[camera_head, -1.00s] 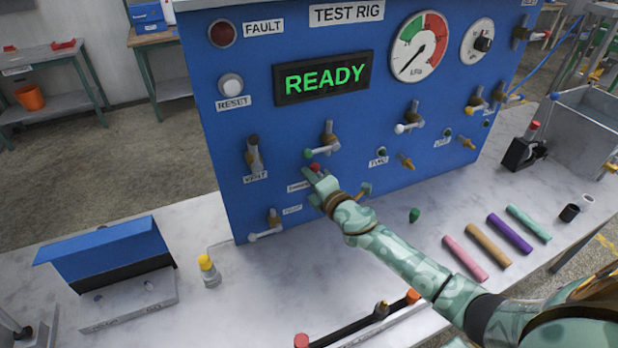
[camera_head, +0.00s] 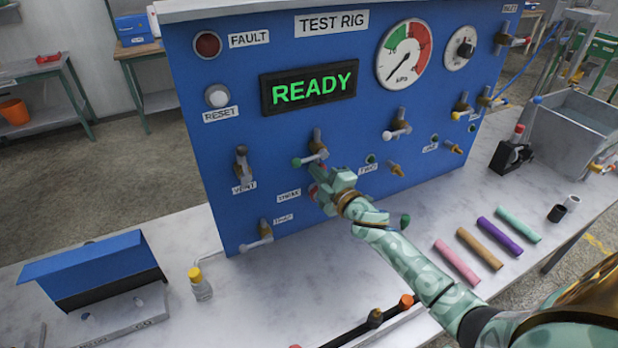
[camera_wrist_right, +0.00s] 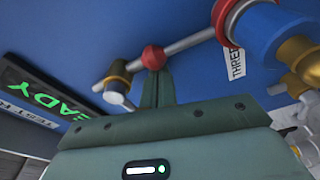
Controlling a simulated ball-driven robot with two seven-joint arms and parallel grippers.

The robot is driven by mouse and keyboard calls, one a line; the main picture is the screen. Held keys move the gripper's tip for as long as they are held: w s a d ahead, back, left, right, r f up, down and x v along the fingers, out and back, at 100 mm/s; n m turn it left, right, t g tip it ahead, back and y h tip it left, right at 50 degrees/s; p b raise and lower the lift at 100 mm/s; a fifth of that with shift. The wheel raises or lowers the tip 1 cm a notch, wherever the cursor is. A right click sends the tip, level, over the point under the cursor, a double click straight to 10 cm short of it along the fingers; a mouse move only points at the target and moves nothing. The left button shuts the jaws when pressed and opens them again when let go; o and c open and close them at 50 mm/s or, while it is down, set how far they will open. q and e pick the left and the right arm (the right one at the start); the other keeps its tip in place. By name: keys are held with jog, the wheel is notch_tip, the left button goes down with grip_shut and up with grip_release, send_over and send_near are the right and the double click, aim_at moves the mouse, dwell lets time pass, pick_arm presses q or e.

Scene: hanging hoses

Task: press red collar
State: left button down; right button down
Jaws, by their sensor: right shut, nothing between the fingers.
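A red ring (camera_wrist_right: 228,18) encircles a blue round fitting in the upper right of the right wrist view; it looks like the red collar. A red ball (camera_wrist_right: 153,57) on a metal rod is a separate red part, directly beyond my fingertips. In the head view a small red piece (camera_head: 318,172) shows beside my right gripper (camera_head: 322,180), in front of the blue panel; I cannot tell which red part it is. My right gripper is shut and empty in the right wrist view (camera_wrist_right: 154,86). Its tips are close to the red ball; contact is unclear. My left gripper is out of view.
The blue test rig (camera_head: 230,130) carries a READY display (camera_head: 308,88), a gauge (camera_head: 404,54) and several valve levers. Coloured tubes (camera_head: 480,250) and a yellow-capped bottle (camera_head: 200,284) are on the bench.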

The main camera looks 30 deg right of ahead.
jog(key=d+m, duration=0.2)
jog(key=m, duration=0.1)
jog(key=shift+d+m+h, duration=0.3)
jog(key=shift+d, duration=0.05)
jog(key=shift+s+d+f+m+t, duration=0.1)
jog(key=shift+d+m+t, duration=0.05)
jog(key=shift+d+m, duration=0.35)
jog(key=shift+d+f+m+t, duration=0.15)
jog(key=shift+d+m, duration=0.15)
jog(key=shift+m, duration=0.3)
jog(key=s+f, duration=0.1)
jog(key=s, duration=1.5)
jog(key=shift+d+f+p, duration=0.25)
jog(key=shift+d+p, duration=0.1)
jog(key=shift+p, duration=0.1)
jog(key=shift+s, duration=0.1)
